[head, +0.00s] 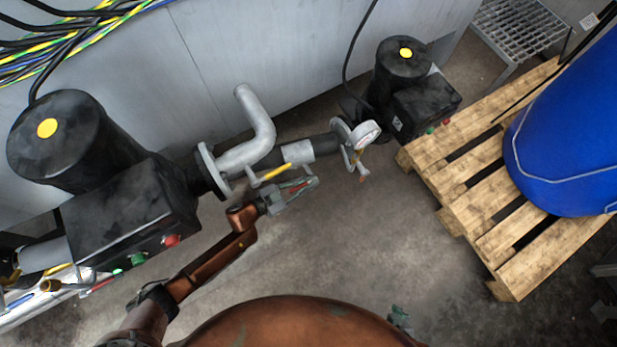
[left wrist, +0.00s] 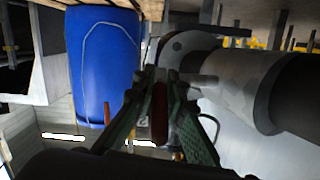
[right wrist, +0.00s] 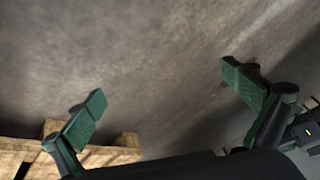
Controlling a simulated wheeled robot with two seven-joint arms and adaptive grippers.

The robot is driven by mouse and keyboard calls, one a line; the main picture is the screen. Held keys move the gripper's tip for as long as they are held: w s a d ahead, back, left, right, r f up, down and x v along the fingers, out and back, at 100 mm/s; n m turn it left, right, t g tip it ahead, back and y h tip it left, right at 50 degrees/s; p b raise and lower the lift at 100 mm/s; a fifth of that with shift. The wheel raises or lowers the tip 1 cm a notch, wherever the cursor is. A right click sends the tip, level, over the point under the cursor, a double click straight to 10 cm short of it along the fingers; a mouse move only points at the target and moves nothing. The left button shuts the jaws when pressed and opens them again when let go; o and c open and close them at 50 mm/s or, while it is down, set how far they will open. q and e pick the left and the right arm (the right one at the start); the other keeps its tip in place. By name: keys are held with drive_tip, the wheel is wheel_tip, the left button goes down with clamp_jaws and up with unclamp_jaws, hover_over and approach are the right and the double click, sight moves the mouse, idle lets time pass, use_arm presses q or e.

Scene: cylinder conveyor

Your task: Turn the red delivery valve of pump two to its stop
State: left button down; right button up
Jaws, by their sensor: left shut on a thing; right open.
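The red lever handle of a valve (head: 298,185) is between the fingers of my left gripper (head: 300,187), below the grey pipework between the two black pumps. In the left wrist view the red handle (left wrist: 160,112) runs lengthwise between the green fingers, which are shut on it. The fingers hide part of the handle, and the valve body is hard to make out. Which pump is number two is not readable. My right gripper (right wrist: 166,90) is open and empty over bare floor in the right wrist view.
A yellow lever (head: 272,174) sits just above my left gripper. A round gauge (head: 367,134) is on the pipe to the right. The left pump (head: 75,140) and right pump (head: 403,65) flank the pipes. A blue drum (head: 570,130) stands on a wooden pallet (head: 510,285) at right.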

use_arm(q)
drive_tip(key=y+p, duration=0.1)
drive_tip(key=p, duration=0.2)
drive_tip(key=r+g+p, duration=0.1)
drive_tip(key=p, duration=0.1)
drive_tip(key=shift+w+d+r+y+p, duration=0.1)
drive_tip(key=shift+w+r+y+p, duration=0.05)
drive_tip(key=shift+r+y+p, duration=0.2)
use_arm(e)
drive_tip(key=s+d+r+g+h, duration=0.2)
drive_tip(key=s+d+r+g, duration=0.2)
drive_tip(key=s+d+r, duration=0.3)
use_arm(q)
drive_tip(key=shift+d+f+g+y+p, duration=0.15)
drive_tip(key=shift+g+y+p, duration=0.25)
drive_tip(key=shift+p, duration=0.45)
drive_tip(key=shift+f+g+y+p, duration=0.15)
drive_tip(key=shift+g+y+p, duration=0.2)
drive_tip(key=shift+p, duration=0.7)
drive_tip(key=shift+f, duration=0.1)
use_arm(e)
drive_tip(key=s+d+f+g, duration=0.1)
drive_tip(key=s+f, duration=0.3)
drive_tip(key=f, duration=0.5)
drive_tip(key=shift+d+f+h, duration=0.15)
drive_tip(key=shift+d+h, duration=0.15)
drive_tip(key=shift+d, duration=0.2)
drive_tip(key=shift+s, duration=0.1)
